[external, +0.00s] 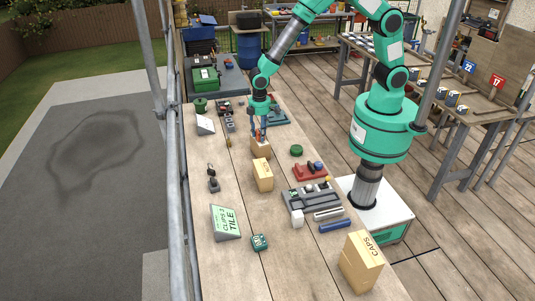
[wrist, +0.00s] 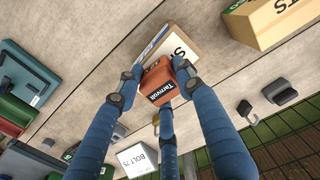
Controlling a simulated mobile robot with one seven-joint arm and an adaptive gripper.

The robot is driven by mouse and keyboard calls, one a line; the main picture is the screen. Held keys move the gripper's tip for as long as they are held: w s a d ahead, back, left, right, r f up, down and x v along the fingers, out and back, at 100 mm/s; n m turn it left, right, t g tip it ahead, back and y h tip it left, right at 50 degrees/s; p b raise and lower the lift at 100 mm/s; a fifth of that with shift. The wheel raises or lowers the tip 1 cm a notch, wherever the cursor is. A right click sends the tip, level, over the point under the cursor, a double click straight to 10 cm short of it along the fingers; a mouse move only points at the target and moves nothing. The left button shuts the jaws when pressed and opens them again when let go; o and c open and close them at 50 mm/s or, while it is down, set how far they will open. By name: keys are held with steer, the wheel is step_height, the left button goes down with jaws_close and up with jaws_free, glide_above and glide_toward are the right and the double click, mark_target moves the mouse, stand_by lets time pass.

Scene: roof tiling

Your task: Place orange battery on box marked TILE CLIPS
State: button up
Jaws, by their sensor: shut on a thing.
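My gripper (wrist: 160,84) has its blue fingers closed around an orange battery (wrist: 158,86) with dark lettering. The battery is directly over the near end of a small cardboard box (wrist: 185,44) with a white label; only the letter S is readable. I cannot tell whether the battery touches the box. In the external view my gripper (external: 260,135) points down at this box (external: 260,150), at mid-bench. A green-and-white sign (external: 225,222) reading TILE CLIPS 3 stands at the bench's near left.
A second cardboard box (external: 263,175) stands just nearer, and a larger box marked CAPS (external: 360,262) is at the near right. A red tray (external: 310,171) and a grey tray (external: 312,195) lie to the right.

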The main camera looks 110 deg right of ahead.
stand_by(0.3)
steer(key=o, duration=1.3)
steer(key=shift+o, duration=0.2)
step_height(320, 180, up, 12)
steer(key=p, duration=0.1)
steer(key=shift+r, duration=0.15)
